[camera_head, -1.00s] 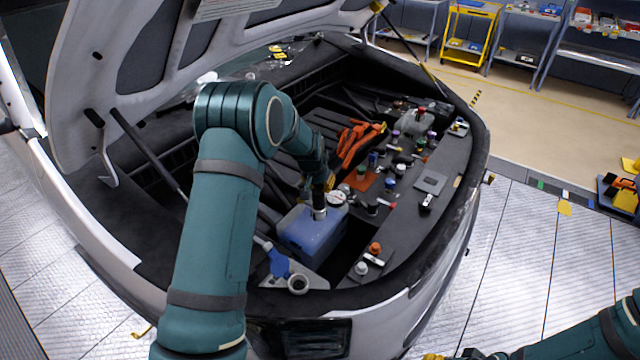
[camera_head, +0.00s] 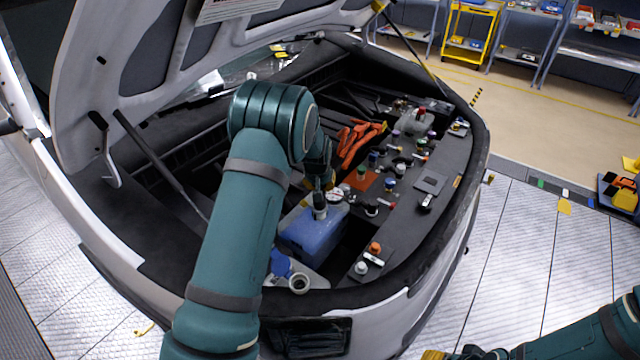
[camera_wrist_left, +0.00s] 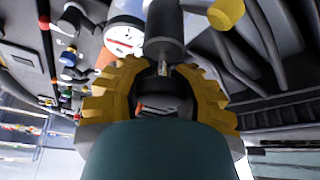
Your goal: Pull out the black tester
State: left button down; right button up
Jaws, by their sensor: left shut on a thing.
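My left gripper (camera_wrist_left: 160,100) shows yellow fingers closed around a dark part of the black tester (camera_wrist_left: 166,28), whose dark cylinder extends beyond the fingers in the wrist view. A round white-faced gauge (camera_wrist_left: 123,38) lies beside it; I cannot tell if it is attached. In the head view my left arm reaches over the blue coolant tank (camera_head: 314,235), and a grey-black fitting (camera_head: 320,208) stands at the tank's top under the gripper. The grip itself is mostly hidden by my arm there. My right gripper (camera_head: 455,354) is partly cut off at the bottom edge.
A blue cap or funnel (camera_head: 281,263) and an open round neck (camera_head: 299,283) are in front of the tank. Several caps crowd the black panel (camera_head: 410,205) at right. The raised hood (camera_head: 110,60) overhangs the left side.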

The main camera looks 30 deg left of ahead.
pick_arm(q)
jog(key=shift+w+r, duration=0.2)
jog(key=shift+r, duration=0.15)
jog(key=shift+s+a+n+y+p, duration=0.15)
jog(key=shift+n+y+p, duration=0.45)
jog(key=shift+n, duration=0.8)
jog(key=shift+s, duration=0.1)
jog(key=shift+f, duration=0.25)
jog(key=shift+g, duration=0.3)
jog(key=shift+s+r+p, duration=0.1)
jog(key=shift+r+p, duration=0.4)
jog(key=shift+r, duration=1.95)
jog(key=shift+f, duration=0.1)
